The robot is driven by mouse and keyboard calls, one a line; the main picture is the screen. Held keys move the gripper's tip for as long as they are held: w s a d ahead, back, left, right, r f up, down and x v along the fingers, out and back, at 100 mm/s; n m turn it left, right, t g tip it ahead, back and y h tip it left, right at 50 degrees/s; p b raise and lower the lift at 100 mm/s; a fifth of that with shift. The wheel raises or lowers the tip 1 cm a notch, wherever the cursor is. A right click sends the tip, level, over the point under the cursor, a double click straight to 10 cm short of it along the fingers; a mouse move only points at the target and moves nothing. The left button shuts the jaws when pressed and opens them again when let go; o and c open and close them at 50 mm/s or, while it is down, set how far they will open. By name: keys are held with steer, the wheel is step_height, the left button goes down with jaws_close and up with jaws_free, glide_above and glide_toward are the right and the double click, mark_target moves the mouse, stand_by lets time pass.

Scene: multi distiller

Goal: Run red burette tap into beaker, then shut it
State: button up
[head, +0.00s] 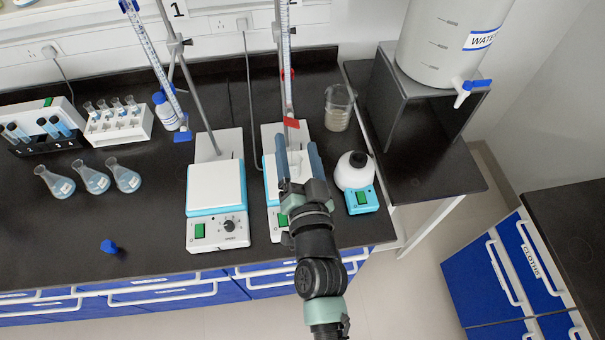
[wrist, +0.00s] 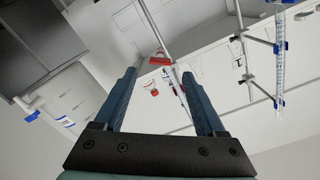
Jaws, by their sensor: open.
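The red burette tap (head: 291,122) is at the lower end of the upright burette (head: 287,55), above the right stirrer plate. In the wrist view the red tap (wrist: 160,58) appears between and beyond my fingertips, with a smaller red part (wrist: 150,84) nearby. My gripper (head: 298,148) is open and empty, its fingers pointing at the tap from the front; no contact is visible. The glass beaker (head: 339,107), with greyish contents, stands on the bench right of the burette, not under it. The beaker is not visible in the wrist view.
A blue-tap burette (head: 160,60) stands by the left stirrer plate (head: 214,187). A white round-bodied device (head: 354,172) is right of my gripper. Flasks (head: 91,180) stand left. A water tank (head: 450,45) sits on a raised stand at right.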

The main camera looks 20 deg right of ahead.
steer(key=b+v, duration=0.1)
steer(key=v, duration=0.5)
steer(key=shift+s, duration=0.2)
steer(key=w+a+r+n+t+y, duration=0.1)
steer(key=w+a+r+n+t, duration=0.15)
steer(key=r, duration=0.55)
steer(key=w+a+r+n+t+y+b, duration=0.1)
steer(key=w+a+r+n+y, duration=0.15)
steer(key=r, duration=0.65)
steer(key=w+a+r+n+t, duration=0.1)
steer(key=w+a+r+t, duration=0.15)
steer(key=r, duration=0.55)
steer(key=s+a+r+n+t, duration=0.1)
steer(key=s+a+r, duration=0.1)
steer(key=r, duration=0.6)
steer(key=s+a+r+n+t+y+b, duration=0.1)
steer(key=s+a+r, duration=0.1)
steer(key=s+r, duration=0.2)
steer(key=s+a+r+n+t, duration=0.1)
steer(key=s+a+r+t, duration=0.1)
steer(key=r, duration=0.9)
steer(key=shift+s+r+n, duration=0.3)
steer(key=shift+s+r, duration=0.1)
steer(key=shift+s, duration=0.3)
steer(key=shift+y, duration=0.25)
stand_by(1.5)
